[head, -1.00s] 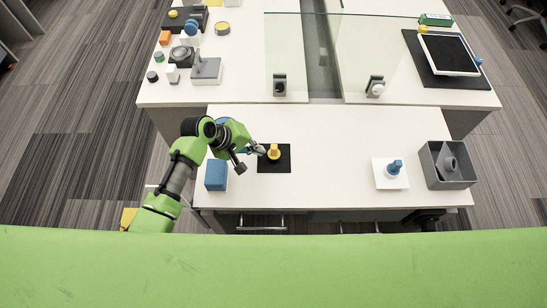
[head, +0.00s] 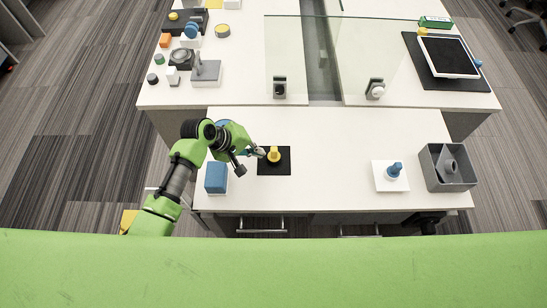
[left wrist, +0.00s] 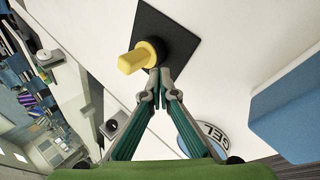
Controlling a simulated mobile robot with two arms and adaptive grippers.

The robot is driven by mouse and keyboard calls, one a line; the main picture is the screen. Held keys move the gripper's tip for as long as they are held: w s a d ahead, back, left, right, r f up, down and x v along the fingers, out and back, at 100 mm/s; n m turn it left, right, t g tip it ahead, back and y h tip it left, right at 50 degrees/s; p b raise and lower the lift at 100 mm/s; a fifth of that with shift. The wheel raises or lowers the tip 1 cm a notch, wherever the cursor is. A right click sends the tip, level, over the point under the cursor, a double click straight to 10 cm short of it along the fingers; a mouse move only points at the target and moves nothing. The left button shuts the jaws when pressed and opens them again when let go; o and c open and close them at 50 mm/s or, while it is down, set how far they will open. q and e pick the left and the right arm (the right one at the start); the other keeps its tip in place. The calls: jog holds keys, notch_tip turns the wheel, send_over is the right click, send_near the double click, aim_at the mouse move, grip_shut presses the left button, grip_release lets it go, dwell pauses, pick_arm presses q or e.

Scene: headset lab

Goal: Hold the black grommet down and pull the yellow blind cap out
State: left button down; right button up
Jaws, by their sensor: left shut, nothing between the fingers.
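The yellow blind cap (head: 274,153) stands upright in the middle of a black square mat (head: 275,168) on the white table. In the left wrist view the cap (left wrist: 135,59) rises from the dark round grommet (left wrist: 154,46), which sits on the black square (left wrist: 182,40). My left gripper (head: 260,152) is just left of the cap. Its two fingers (left wrist: 159,72) meet at the tips with nothing between them, close beside the grommet's edge. I cannot tell whether they touch the grommet. My right gripper is not in view.
A blue block (head: 216,177) stands left of the mat, near my left arm. On the right are a white plate with a blue knob (head: 395,169) and a grey bin (head: 463,182). Glass panels (head: 300,60) stand behind. The table's middle is clear.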

aim_at(263, 158)
pick_arm(q)
jog(key=shift+f+b, duration=0.95)
jog(key=shift+f, duration=0.55)
dwell(1.8)
